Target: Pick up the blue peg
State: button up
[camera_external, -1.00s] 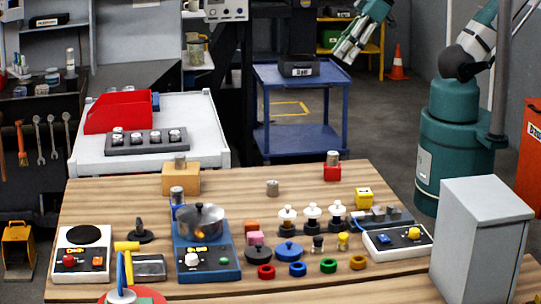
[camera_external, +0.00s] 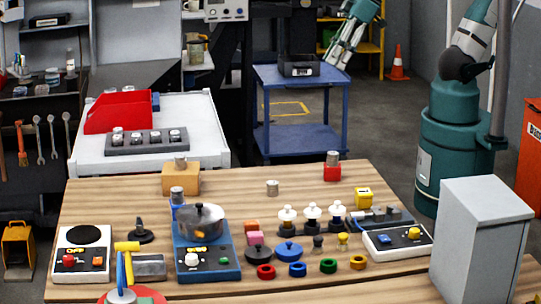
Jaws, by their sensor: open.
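No blue peg can be made out for certain. A small blue block (camera_external: 178,199) with a metal cylinder on it stands at the table's back left, behind the pot. A slim upright blue piece (camera_external: 120,270) shows at the front left, by a red disc. Two small pegs, one dark (camera_external: 318,243) and one yellow (camera_external: 342,241), stand near the front middle. My gripper (camera_external: 333,60) is open at the top of the view, high above and beyond the table, far from all of these. Nothing shows between its fingers.
The wooden table (camera_external: 250,182) holds a pot (camera_external: 199,222) on a blue hotplate, white-topped pieces, coloured rings and control boxes. A tall grey box (camera_external: 482,240) stands at the right edge. A blue cart (camera_external: 302,105) is behind. The table's back middle is mostly clear.

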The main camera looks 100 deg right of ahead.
jog(key=w+a+f+g, duration=0.25)
jog(key=w+a, duration=0.35)
jog(key=a, duration=0.3)
jog(key=g+b, duration=0.2)
jog(key=g, duration=0.2)
send_over(337, 205)
jog(key=d, duration=0.1)
jog(key=shift+m+t+h, duration=0.25)
jog(key=shift+m+h, duration=0.05)
notch_tip(337, 205, down, 22)
jog(key=shift+r, duration=0.15)
jog(key=shift+a+f, duration=0.25)
jog(key=shift+f, duration=1.25)
jog(key=shift+s+f, duration=0.1)
jog(key=shift+f, duration=0.05)
jog(key=shift+d+f, duration=0.15)
jog(key=shift+f, duration=2.3)
